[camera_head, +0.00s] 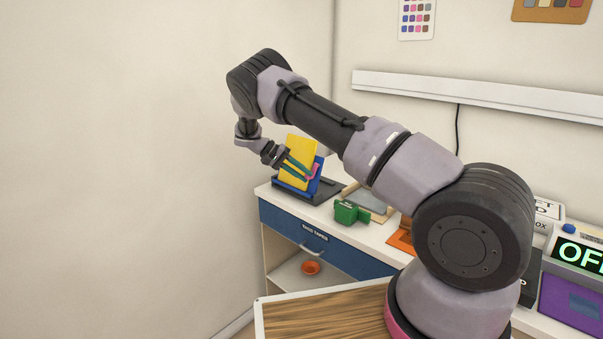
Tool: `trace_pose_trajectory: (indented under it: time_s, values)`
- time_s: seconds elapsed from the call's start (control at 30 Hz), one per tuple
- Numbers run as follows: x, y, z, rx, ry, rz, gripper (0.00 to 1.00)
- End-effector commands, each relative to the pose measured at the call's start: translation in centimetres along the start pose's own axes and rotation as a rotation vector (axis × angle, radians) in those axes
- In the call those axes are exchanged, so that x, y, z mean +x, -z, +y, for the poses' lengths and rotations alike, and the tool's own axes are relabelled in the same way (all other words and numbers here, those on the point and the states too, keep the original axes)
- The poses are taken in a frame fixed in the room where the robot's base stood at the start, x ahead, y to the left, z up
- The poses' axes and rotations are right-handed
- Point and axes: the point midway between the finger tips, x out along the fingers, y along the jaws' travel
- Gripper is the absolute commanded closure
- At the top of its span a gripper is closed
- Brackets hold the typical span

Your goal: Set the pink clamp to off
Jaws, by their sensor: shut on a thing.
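The pink clamp (315,170) is a small pink piece in front of an upright yellow panel (298,150) and a blue panel (314,187) behind it. My gripper (308,175) reaches it from the upper left, with its teal fingers in front of the yellow panel. The fingers are shut on the pink clamp. The fingertips hide part of the clamp, and at this size I cannot tell its exact position.
The panels stand on a dark base (322,194) at the left end of a white-topped counter with a blue drawer. A green object (350,212) sits to their right. A purple box (573,300) with a partly cut-off display reading "OF" is at far right. A wooden tabletop (320,315) is in front.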

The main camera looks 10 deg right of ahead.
Motion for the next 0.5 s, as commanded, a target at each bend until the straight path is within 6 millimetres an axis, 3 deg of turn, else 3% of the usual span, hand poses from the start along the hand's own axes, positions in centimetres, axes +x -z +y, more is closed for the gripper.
trace_pose_trajectory:
  time_s: [0.5]
  values:
    - [0.40,-0.32,0.00,-0.072,-0.080,-0.001,1.00]
